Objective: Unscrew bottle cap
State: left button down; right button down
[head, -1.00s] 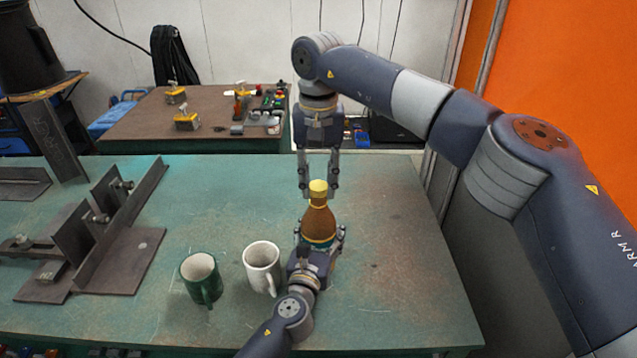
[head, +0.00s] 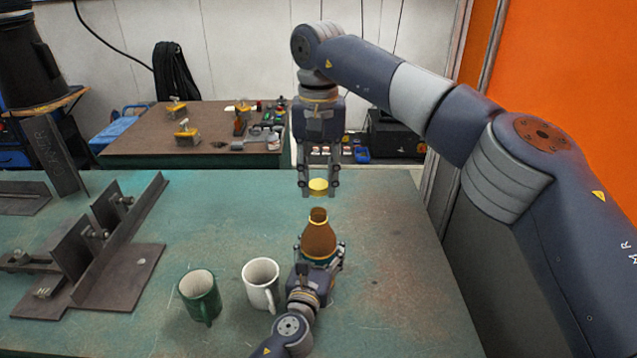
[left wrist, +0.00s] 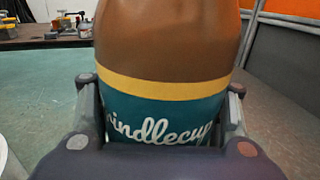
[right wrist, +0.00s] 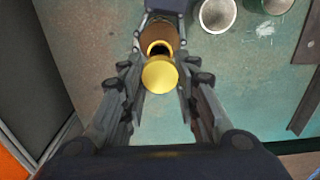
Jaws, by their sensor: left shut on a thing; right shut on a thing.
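A brown bottle (head: 318,240) with a teal label stands upright on the green table, its neck open at the top. My left gripper (head: 320,258) is shut around its lower body; the left wrist view shows the teal label (left wrist: 160,120) between the fingers. My right gripper (head: 318,188) is shut on the yellow cap (head: 318,185) and holds it above the bottle, apart from the neck. In the right wrist view the cap (right wrist: 160,75) sits between the fingertips, with the dark bottle mouth (right wrist: 159,48) just beyond it.
A white mug (head: 261,284) stands just left of my left gripper, with a green mug (head: 200,297) further left. Dark steel angle pieces (head: 100,250) lie at the table's left. The table's right part (head: 400,270) is clear.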

pick_arm(q)
jog(key=shift+c, duration=2.2)
grip_release()
jog(key=shift+f, duration=0.1)
jog(key=shift+o, duration=0.2)
